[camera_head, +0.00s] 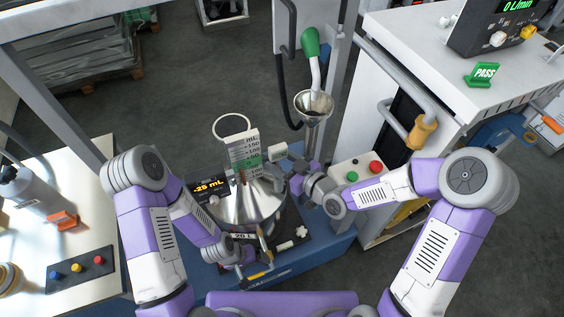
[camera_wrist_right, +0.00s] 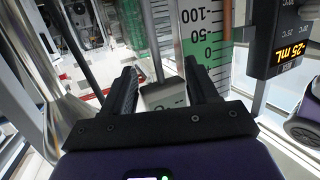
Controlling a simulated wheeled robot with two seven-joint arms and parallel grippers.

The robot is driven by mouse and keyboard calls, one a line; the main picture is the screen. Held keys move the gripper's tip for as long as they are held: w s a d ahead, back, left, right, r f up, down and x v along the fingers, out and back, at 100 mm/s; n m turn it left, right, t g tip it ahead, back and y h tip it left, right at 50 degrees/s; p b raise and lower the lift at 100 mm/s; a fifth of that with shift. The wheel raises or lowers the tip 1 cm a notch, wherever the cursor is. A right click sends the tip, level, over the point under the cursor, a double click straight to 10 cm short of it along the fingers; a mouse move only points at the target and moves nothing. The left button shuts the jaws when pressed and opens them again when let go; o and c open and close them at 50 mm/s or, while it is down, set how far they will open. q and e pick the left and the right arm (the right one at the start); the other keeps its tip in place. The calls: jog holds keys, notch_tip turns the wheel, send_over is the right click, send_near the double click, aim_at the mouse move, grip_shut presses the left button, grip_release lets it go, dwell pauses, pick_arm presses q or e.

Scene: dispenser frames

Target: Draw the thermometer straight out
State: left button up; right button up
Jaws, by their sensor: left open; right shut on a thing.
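The thermometer shows as a pale grey block-shaped head (camera_wrist_right: 166,95) with a thin rod (camera_wrist_right: 152,40) running away from it in the right wrist view. In the head view its head (camera_head: 277,151) is beside the scale plate. My right gripper (camera_wrist_right: 165,88) is shut on this head, with one dark finger on each side. In the head view this gripper (camera_head: 288,162) is above the right side of the metal vessel (camera_head: 246,208). I cannot tell how far the rod reaches into the vessel. My left gripper (camera_head: 262,256) is open, low at the vessel's front.
A green-and-white scale plate (camera_head: 244,152) and a "-25 mL" display (camera_head: 209,188) stand close to the thermometer. A metal funnel (camera_head: 314,104) hangs behind on the right. A button box (camera_head: 362,168) is right of the vessel. A side table (camera_head: 40,225) is at left.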

aim_at(277, 152)
jog(key=shift+r+p, duration=0.8)
jog(key=shift+r, duration=0.65)
jog(key=shift+c, duration=0.4)
